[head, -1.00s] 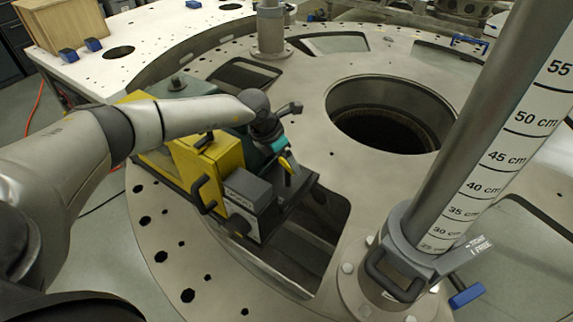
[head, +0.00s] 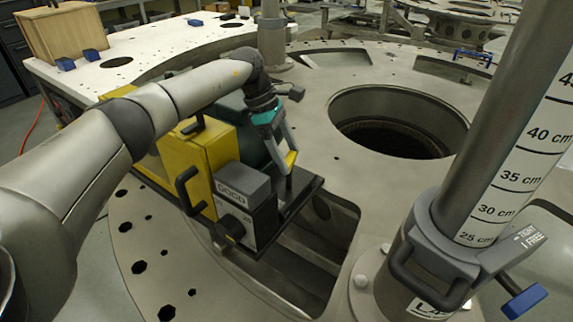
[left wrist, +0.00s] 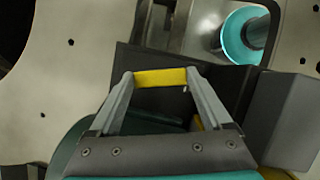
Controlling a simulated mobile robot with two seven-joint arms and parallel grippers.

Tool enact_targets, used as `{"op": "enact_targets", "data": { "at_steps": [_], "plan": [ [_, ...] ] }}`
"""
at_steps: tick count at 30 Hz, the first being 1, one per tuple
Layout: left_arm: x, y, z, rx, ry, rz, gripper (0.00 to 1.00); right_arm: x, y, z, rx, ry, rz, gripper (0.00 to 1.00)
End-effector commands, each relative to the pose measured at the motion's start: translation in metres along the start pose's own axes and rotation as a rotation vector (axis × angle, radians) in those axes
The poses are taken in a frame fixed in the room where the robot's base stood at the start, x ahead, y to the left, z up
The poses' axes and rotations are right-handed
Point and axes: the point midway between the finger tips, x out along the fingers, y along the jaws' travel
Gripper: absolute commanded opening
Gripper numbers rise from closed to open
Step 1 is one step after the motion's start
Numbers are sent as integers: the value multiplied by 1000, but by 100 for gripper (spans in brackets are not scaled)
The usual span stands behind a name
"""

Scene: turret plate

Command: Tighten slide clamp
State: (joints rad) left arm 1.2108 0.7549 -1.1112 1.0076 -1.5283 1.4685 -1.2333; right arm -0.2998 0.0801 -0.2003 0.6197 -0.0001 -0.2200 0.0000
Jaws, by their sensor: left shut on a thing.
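The slide clamp (head: 450,255) is a dark grey collar with a loop handle around the grey pole, low by the 25 cm mark. Its lever with a blue end (head: 524,303) sticks out to the lower right, beside a label reading TIGHT and FREE. My left gripper (head: 290,158) is well left of the clamp, over the yellow and grey machine. It is shut on a yellow bar, which spans between its fingertips in the left wrist view (left wrist: 160,77). What the bar belongs to is unclear. My right gripper is not in view.
The yellow machine (head: 205,155) sits on the round turret plate (head: 310,105) beside a rectangular opening (head: 300,265). A wooden box (head: 75,32) stands at the back left.

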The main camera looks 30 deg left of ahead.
Motion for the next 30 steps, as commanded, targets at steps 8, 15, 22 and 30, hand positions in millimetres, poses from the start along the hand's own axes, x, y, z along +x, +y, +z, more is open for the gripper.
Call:
{"op": "enact_targets", "data": {
  "at_steps": [8,15,22,30],
  "plan": [
    [1,2,0,177,-1,-71,27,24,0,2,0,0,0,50],
    [0,2,1,264,0,-106,27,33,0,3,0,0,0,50],
    [0,2,1,295,2,-118,27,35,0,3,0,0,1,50],
    [-1,2,1,298,2,-119,27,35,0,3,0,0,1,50]
  ]
}}
